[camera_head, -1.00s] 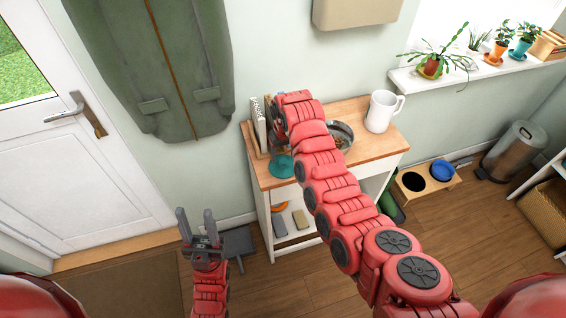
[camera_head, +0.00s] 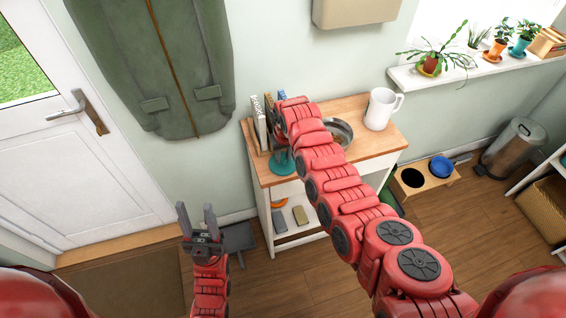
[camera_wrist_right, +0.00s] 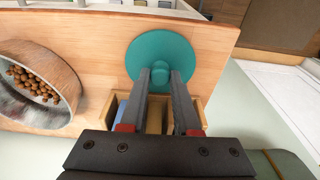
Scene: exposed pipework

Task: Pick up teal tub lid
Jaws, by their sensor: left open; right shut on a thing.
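The teal tub lid (camera_head: 283,163) is a round disc with a small knob, at the left part of the wooden top of a white cabinet. In the right wrist view, the lid (camera_wrist_right: 180,48) shows its knob between the fingertips of my right gripper (camera_wrist_right: 160,76). My right gripper is shut on the knob; in the head view my right arm partly hides the lid. I cannot tell whether the lid touches the wood. My left gripper (camera_head: 197,222) is open and empty, low at the left, well away from the cabinet.
A metal bowl of brown kibble (camera_head: 338,131) and a white jug (camera_head: 381,109) stand on the cabinet top (camera_head: 355,155). Upright books (camera_head: 262,122) are at its back left. A wooden feeder (camera_head: 427,180) stands on the floor at right. A green coat hangs above left.

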